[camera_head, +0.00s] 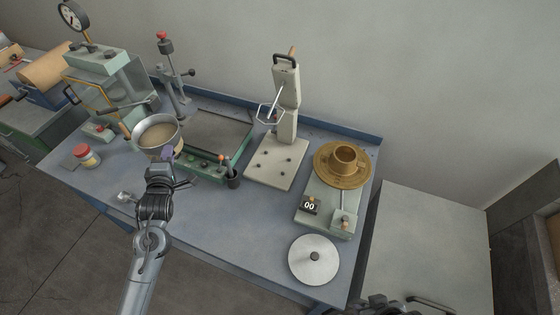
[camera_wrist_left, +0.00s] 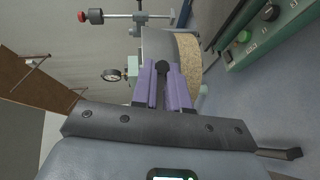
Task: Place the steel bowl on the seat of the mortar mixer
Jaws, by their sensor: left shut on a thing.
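The steel bowl (camera_head: 160,120), with pale sandy material in it, is at the left part of the bench, in front of the lever stand. My left gripper (camera_head: 167,154) is shut on the near side of its rim. In the left wrist view the purple fingers (camera_wrist_left: 165,88) close on the bowl's wall (camera_wrist_left: 155,43), with the grainy contents beside it. Whether the bowl touches the bench is hard to tell. The mortar mixer (camera_head: 286,100) is a cream stand with a wire beater; its flat base (camera_head: 275,163) is bare except for small dark studs. My right gripper does not show.
The bench's front middle is clear.

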